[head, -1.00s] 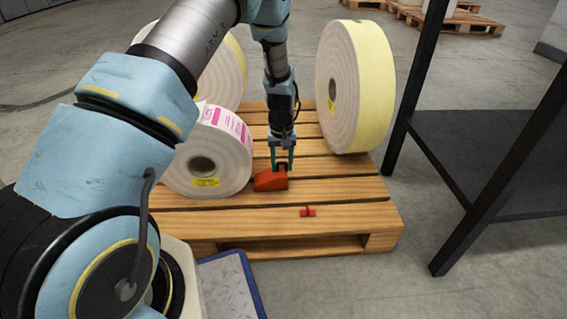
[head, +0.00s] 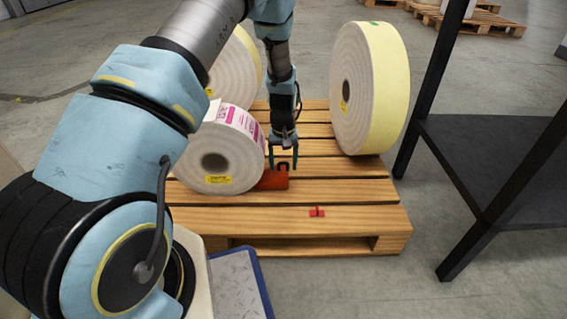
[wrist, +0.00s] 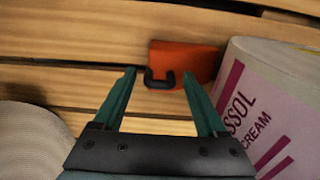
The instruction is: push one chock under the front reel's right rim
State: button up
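The front reel (head: 226,172) is a white label roll with pink print, standing on the pallet; its printed side fills the right of the wrist view (wrist: 275,105). An orange-red chock (head: 275,181) lies at its right rim. The chock's thin left end is hidden behind the reel face; I cannot tell how firmly it touches. Its black loop handle (wrist: 160,81) shows in the wrist view, on the chock's (wrist: 188,62) end towards my gripper. My gripper (head: 283,162) is above the chock with its fingers apart; the handle sits between the fingertips, touching neither visibly.
A large cream-yellow reel (head: 383,95) stands at the pallet's back right, another reel (head: 236,68) behind the front one. A small red piece (head: 317,211) is on the pallet's (head: 350,218) front board. A dark-legged rack (head: 490,150) stands to the right.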

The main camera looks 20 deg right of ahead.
jog(key=shift+o, duration=0.6)
notch_tip(320, 180, up, 11)
jog(key=p, duration=0.4)
jog(key=shift+f, duration=0.1)
